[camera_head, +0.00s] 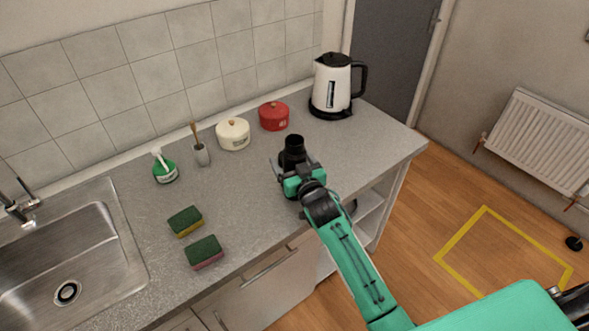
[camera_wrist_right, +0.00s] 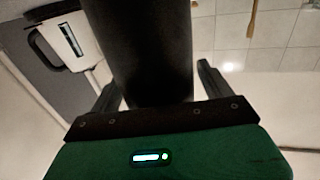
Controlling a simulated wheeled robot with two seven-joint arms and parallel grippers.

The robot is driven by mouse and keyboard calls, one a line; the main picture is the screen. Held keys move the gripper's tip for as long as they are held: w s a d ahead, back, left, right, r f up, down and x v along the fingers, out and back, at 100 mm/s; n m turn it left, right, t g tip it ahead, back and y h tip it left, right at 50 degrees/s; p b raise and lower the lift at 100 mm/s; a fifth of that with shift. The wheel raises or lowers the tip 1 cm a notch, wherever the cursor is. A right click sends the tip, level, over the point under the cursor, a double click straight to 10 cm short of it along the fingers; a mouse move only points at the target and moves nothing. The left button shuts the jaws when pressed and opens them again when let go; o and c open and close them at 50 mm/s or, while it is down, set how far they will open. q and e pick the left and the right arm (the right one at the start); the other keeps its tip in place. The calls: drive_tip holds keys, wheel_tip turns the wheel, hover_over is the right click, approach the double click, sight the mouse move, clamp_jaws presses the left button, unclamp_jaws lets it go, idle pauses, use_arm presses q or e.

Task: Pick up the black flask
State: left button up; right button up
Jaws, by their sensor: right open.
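The black flask (camera_head: 292,147) stands upright on the grey counter in the head view, with its lower part hidden behind my right gripper. My right gripper (camera_head: 294,165) is at the flask, with its fingers on either side of it. In the right wrist view the flask (camera_wrist_right: 151,50) is a large dark cylinder between the two open fingers of the gripper (camera_wrist_right: 158,85). A gap shows between the flask and each finger. My left gripper is not in view.
A white kettle (camera_head: 332,83) stands behind and right of the flask. A red pot (camera_head: 273,116) and a cream pot (camera_head: 233,134) stand behind it. Two sponges (camera_head: 204,252) lie left, near the sink (camera_head: 75,262). The counter's right end is clear.

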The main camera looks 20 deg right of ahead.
drive_tip(key=c, duration=1.3)
drive_tip(key=shift+r, duration=0.15)
